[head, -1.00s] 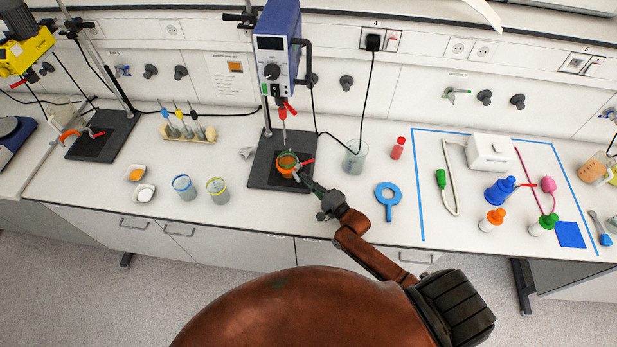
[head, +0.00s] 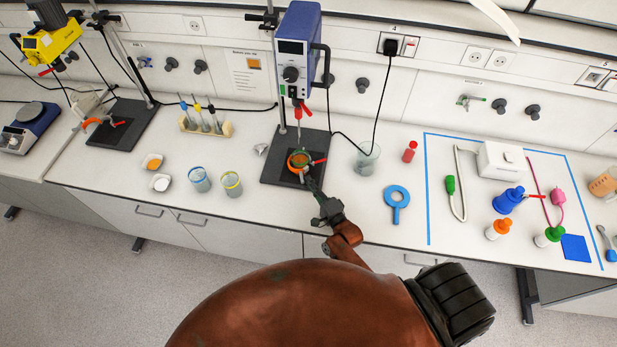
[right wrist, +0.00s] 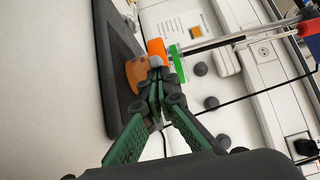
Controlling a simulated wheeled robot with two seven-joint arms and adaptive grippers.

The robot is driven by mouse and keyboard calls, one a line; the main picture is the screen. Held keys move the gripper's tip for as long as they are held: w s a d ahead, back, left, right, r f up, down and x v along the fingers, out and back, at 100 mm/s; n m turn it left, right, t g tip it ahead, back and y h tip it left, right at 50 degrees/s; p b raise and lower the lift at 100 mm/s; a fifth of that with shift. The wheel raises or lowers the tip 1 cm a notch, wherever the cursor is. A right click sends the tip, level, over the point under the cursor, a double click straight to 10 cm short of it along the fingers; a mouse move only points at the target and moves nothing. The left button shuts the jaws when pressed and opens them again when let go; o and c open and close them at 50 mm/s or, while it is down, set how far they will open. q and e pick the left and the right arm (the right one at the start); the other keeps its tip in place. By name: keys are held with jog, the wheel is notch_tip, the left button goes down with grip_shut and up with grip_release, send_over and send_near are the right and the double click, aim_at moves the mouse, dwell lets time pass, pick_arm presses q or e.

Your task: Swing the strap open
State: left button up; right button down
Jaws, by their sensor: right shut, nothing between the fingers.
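The orange strap (head: 293,164) is a curved band at the vessel on the middle stirrer stand, below the blue motor (head: 300,45). The vessel's orange content (head: 300,159) shows inside a green rim (head: 307,152). A red handle (head: 319,161) sticks out to the right. My right gripper (head: 313,182) is shut and empty, its tips at the near side of the strap. In the right wrist view its closed fingers (right wrist: 157,72) lie close against the orange strap (right wrist: 156,47); I cannot tell whether they touch. They partly hide the vessel (right wrist: 137,72). My left gripper is out of view.
A clear beaker (head: 367,159) stands right of the dark stand base (head: 273,172). Two beakers stand left, the nearer one yellow-rimmed (head: 232,184).

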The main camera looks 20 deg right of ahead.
jog(key=a, duration=0.3)
jog(key=a+p, duration=0.1)
jog(key=a, duration=0.1)
jog(key=shift+w+a, duration=0.25)
jog(key=shift+a, duration=0.05)
jog(key=w+a, duration=0.1)
jog(key=a, duration=0.1)
jog(key=w+a, duration=0.1)
jog(key=a, duration=0.1)
jog(key=w+a, duration=0.1)
jog(key=a, duration=0.1)
jog(key=shift+w, duration=0.35)
pick_arm(q)
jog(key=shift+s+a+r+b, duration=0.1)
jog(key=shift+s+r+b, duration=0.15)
jog(key=shift+b, duration=0.2)
pick_arm(e)
jog(key=shift+w+a, duration=0.75)
jog(key=shift+w, duration=0.25)
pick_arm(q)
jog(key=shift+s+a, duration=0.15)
pick_arm(e)
jog(key=shift+s+f, duration=0.1)
